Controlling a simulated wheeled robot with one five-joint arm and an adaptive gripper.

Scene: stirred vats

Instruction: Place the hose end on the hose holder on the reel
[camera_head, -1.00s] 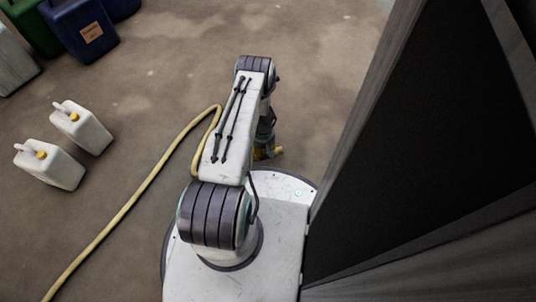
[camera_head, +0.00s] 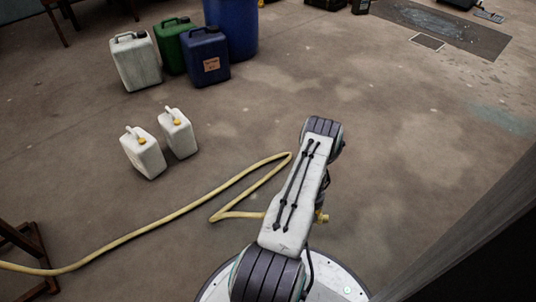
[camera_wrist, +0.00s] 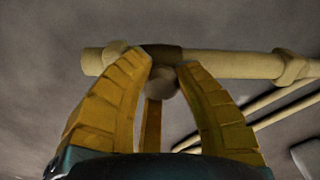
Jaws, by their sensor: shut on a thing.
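The yellow hose (camera_head: 150,228) runs over the floor from the left edge, bends back on itself and goes behind my arm. In the wrist view, the hose end (camera_wrist: 225,63) is a pale tube with a dark band and a collar. My gripper (camera_wrist: 165,72) has its yellow fingers shut on it near the band. The tube lies across the fingertips. In the head view, my arm hides most of the gripper, and only a small yellow part shows at its right side. No reel or hose holder can be made out.
Two white jugs (camera_head: 143,152) stand left of the hose. White, green and blue canisters (camera_head: 206,56) and a blue barrel (camera_head: 231,25) stand behind. A brown frame (camera_head: 28,246) is at lower left. A dark panel (camera_head: 470,245) is close on the right. The middle floor is clear.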

